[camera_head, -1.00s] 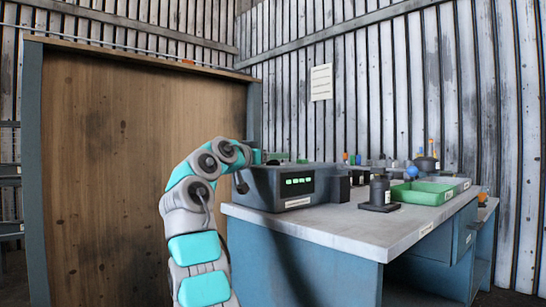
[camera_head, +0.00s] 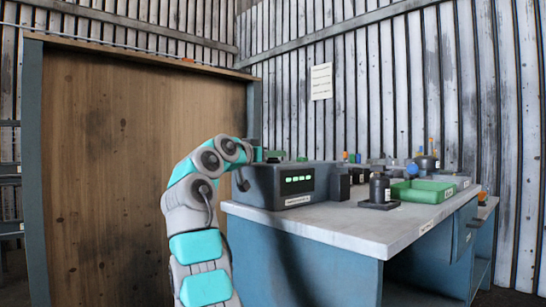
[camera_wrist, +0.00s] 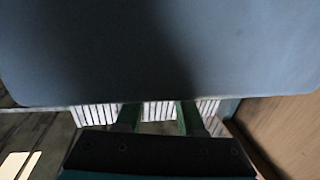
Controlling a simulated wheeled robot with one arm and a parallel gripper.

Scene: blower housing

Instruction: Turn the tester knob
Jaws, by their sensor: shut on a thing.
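The tester (camera_head: 264,187) is a dark grey box with a lit green display (camera_head: 297,180) on its front. It stands at the left end of the workbench. My gripper (camera_head: 272,156) is at the tester's far upper edge, mostly hidden behind my wrist and the box. In the wrist view the two green fingers of my gripper (camera_wrist: 159,116) stand a short gap apart, and their tips run up to a large blue-grey panel (camera_wrist: 230,50). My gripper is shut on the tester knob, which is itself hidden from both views.
The workbench (camera_head: 340,226) has a pale top. A black cylinder on a base (camera_head: 379,190), a green tray (camera_head: 421,191) and small parts stand to the right of the tester. The bench's front strip is clear.

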